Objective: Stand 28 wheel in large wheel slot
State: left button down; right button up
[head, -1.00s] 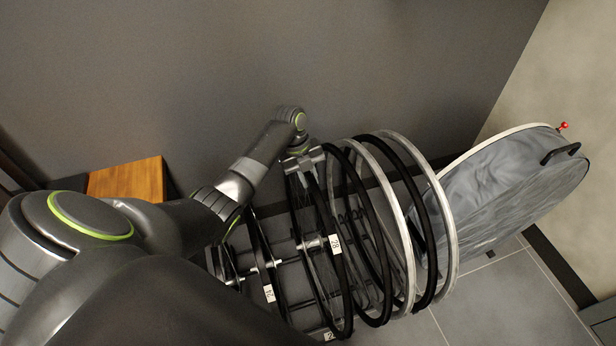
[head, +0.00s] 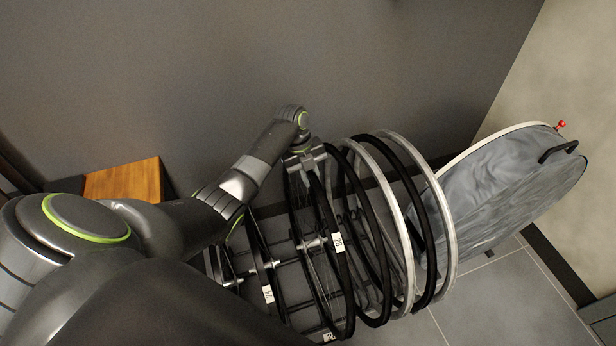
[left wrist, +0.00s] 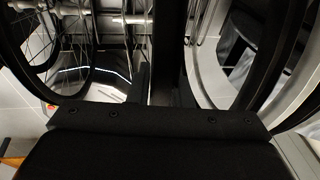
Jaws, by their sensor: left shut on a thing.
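The 28 wheel (head: 338,242) is a thin black-rimmed spoked wheel with a white "28" label. It stands upright among other wheels in the head view. My left gripper (head: 304,163) is shut on the top of its rim, seen from above. In the left wrist view a dark rim (left wrist: 169,45) runs between the fingers of my left gripper (left wrist: 165,85). The large wheel slot cannot be made out; the wheels cover the lower part of the rack, and I cannot tell whether the wheel's bottom is seated. My right gripper is not in view.
A wheel labelled 26 (head: 268,293) stands to the left. Black and pale rims, including a pale one (head: 452,215), stand close on the right. A grey round bag (head: 500,195) leans beyond them. A wooden block (head: 122,180) lies at the left, by the grey wall.

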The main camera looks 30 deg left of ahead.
pick_arm(q)
jog(key=shift+d+f, duration=0.35)
jog(key=c, duration=1.2)
grip_release()
jog(key=shift+w, duration=0.1)
jog(key=shift+c, duration=0.2)
jog(key=shift+r, duration=0.1)
jog(key=shift+a, duration=0.1)
jog(key=p+v, duration=0.1)
jog(key=v, duration=1.6)
jog(key=shift+w+r+p, duration=0.2)
jog(key=shift+p, duration=0.15)
